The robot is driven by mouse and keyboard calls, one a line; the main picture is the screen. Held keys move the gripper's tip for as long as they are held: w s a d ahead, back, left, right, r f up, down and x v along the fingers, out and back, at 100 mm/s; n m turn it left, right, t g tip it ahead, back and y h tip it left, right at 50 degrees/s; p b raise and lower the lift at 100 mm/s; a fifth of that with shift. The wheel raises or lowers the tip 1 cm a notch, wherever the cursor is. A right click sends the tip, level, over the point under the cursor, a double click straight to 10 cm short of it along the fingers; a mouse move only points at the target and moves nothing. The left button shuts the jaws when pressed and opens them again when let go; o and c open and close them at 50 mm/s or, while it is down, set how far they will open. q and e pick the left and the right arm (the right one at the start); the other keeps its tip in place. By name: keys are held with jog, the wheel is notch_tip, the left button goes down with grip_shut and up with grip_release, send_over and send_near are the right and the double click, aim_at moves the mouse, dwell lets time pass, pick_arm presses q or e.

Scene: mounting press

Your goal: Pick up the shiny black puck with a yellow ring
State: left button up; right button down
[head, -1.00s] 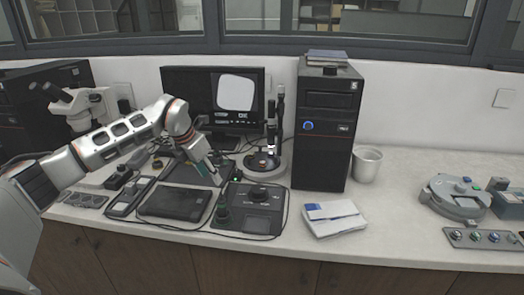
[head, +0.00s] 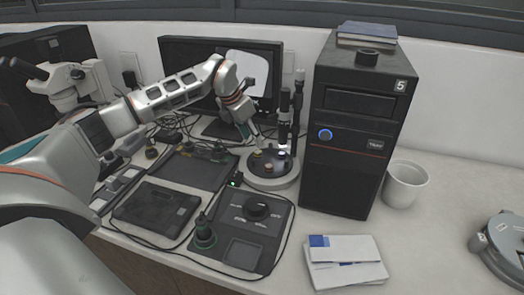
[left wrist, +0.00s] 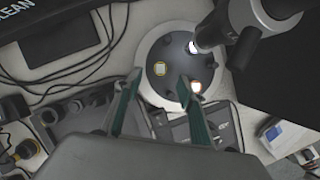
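In the head view this puck (head: 257,155) is small, on the left side of the stage. My left gripper (head: 257,141) is above the stage, close to the puck. In the left wrist view the gripper (left wrist: 158,90) is open, its two green-grey fingers apart with nothing between them. The puck shows just beyond the gap. I cannot tell the exact height. My right gripper is not in view.
The microscope column (head: 284,115) stands right behind the stage, beside the black computer tower (head: 355,130). Other small pucks share the stage. A dark tray (head: 195,168) with several small parts lies left. A control box (head: 240,225) and cables lie in front.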

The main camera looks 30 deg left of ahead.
aim_at(258, 152)
pick_arm(q)
jog(key=x, duration=0.5)
jog(key=shift+s+d+f, duration=0.15)
jog(key=shift+f, duration=0.3)
jog(key=shift+w+f+p, duration=0.3)
jog(key=shift+f, duration=0.1)
jog(key=c, duration=1)
